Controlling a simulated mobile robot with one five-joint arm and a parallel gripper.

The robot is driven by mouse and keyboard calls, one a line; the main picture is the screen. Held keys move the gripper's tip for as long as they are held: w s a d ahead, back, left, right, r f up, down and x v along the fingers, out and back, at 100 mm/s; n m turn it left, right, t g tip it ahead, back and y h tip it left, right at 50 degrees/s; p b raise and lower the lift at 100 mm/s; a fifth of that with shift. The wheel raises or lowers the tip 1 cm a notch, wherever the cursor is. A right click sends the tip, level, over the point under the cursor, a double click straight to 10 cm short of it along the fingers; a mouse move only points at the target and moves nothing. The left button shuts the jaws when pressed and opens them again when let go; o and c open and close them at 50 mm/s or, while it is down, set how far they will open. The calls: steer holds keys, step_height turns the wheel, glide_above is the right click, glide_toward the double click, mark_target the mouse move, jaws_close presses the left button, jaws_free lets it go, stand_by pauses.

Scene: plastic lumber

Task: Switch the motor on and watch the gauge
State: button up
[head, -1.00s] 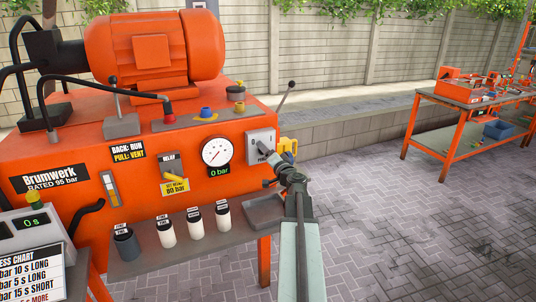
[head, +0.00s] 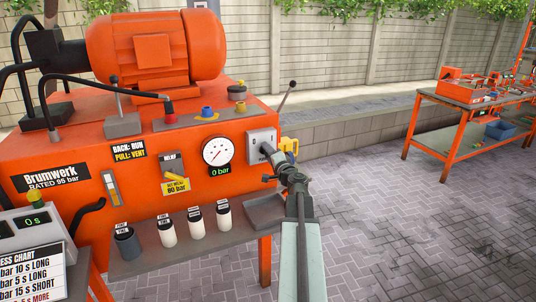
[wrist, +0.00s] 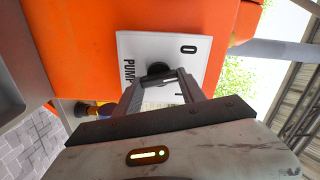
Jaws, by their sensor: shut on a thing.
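The orange pump unit bears a motor (head: 155,50) on top. Its white-faced gauge (head: 217,152) has a red needle, and the green display (head: 220,170) under it reads 0 bar. The pump switch plate (head: 262,137) is right of the gauge. In the wrist view the plate (wrist: 140,45) reads PUMP and 0, and its black knob (wrist: 158,70) sits between my fingers. My gripper (head: 268,153) is shut on this knob; its fingers (wrist: 160,88) hide part of it. I cannot tell which mark the knob points to.
A shelf (head: 190,248) with several small cups and a tray (head: 265,212) juts out below the panel. A timer box (head: 32,225) showing 0 s is at the left. An orange workbench (head: 465,125) stands far right. The paved floor between is clear.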

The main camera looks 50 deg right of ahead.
steer(key=shift+f+m, duration=0.15)
steer(key=shift+m, duration=2.35)
steer(key=shift+f+m, duration=0.1)
steer(key=shift+m, duration=2.4)
steer(key=o, duration=1.4)
steer(key=shift+c, duration=0.2)
steer(key=shift+s, duration=0.1)
steer(key=v, duration=0.7)
steer(key=shift+s+a, duration=0.15)
steer(key=shift+s, duration=0.15)
